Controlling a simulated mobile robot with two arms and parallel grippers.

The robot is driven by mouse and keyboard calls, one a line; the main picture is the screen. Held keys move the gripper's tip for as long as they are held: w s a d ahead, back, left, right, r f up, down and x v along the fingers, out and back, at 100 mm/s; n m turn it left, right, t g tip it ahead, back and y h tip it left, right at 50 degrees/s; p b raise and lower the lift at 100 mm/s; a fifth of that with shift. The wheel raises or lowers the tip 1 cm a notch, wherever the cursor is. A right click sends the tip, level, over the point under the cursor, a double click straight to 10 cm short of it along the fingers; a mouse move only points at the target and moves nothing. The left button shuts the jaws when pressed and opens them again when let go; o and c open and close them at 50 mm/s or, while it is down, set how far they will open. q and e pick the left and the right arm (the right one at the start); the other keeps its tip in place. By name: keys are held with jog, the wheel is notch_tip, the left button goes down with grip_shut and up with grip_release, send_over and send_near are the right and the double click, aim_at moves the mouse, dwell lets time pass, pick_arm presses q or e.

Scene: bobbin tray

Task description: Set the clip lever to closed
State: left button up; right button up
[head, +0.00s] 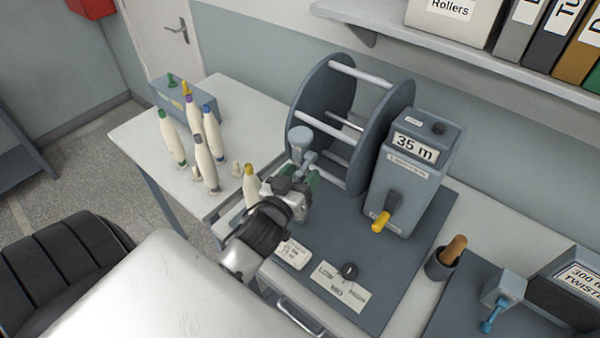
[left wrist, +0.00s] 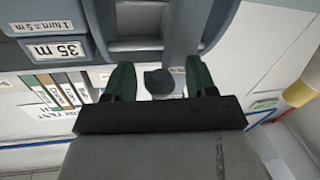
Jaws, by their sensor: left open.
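My left gripper (head: 300,178) is open, with green fingers, beside the front of the reel. A grey-blue fitting with a rounded head (head: 300,138) stands just behind it. In the left wrist view a dark round knob (left wrist: 160,83) sits between the open fingers of the left gripper (left wrist: 160,72), with a gap on each side. I cannot tell whether this is the clip lever, as the gripper hides much of it. A yellow-tipped lever (head: 382,221) points down on the grey box marked 35 m (head: 408,175). My right gripper is not in view.
The large two-disc reel (head: 320,95) stands behind the gripper. Several pale bobbins (head: 213,135) stand to its left on the table (head: 140,130). A shelf (head: 440,50) overhangs behind.

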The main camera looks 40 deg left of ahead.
pick_arm(q)
jog(key=shift+c, duration=1.4)
jog(key=c, duration=0.6)
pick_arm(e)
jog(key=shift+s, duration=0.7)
